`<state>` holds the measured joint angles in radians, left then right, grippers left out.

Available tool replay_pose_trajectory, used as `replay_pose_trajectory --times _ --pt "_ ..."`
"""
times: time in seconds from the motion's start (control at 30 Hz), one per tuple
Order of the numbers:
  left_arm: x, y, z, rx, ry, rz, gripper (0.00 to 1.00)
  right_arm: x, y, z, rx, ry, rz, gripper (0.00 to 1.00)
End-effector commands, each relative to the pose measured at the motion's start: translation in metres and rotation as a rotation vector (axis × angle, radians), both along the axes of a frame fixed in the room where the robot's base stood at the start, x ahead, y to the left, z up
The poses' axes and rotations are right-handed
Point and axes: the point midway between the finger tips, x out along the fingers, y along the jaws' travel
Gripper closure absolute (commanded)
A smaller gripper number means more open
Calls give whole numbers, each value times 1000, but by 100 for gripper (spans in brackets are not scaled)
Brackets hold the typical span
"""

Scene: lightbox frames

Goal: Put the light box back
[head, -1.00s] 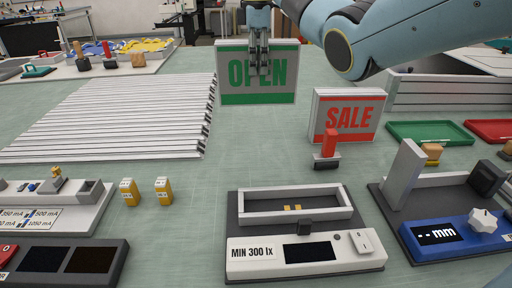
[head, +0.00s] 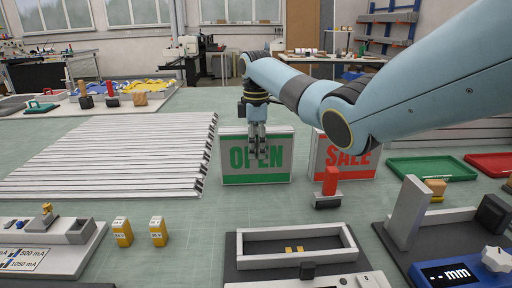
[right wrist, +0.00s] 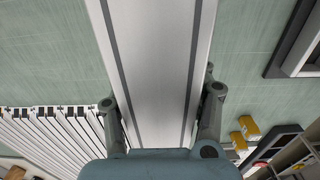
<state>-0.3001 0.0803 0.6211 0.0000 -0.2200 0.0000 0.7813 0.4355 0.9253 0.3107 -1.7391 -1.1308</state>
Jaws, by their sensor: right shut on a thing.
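The light box with green OPEN lettering (head: 255,176) is upright, with its face toward me, between the white slats and the SALE box. My right gripper (head: 258,154) comes down from above and is shut on its upper part. In the right wrist view, the fingers flank the box's long pale top (right wrist: 155,60). I cannot tell whether its bottom edge touches the table. A second light box with red SALE lettering (head: 348,172) stands just to its right, partly hidden by my right arm. My left gripper is not in view.
White slats (head: 110,150) lie to the left. A red-handled stamp (head: 329,188) stands in front of the SALE box. A light meter with a grey frame (head: 297,245) is nearer, with two yellow blocks (head: 122,232) to its left. Green (head: 430,168) and red trays lie right.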

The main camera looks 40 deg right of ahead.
Motion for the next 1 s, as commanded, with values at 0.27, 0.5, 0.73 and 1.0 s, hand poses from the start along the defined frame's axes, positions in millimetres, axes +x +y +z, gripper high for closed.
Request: replay_pose_trajectory --times 0.27,0.5,0.73,1.0 --pt "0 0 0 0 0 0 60 1 0 -1 -1 -3 0 100" --pt "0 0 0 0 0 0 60 0 0 -4 0 -1 1 32" --pt "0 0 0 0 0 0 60 0 0 -4 0 -1 0 30" --pt "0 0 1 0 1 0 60 2 -1 23 -2 -7 0 30"
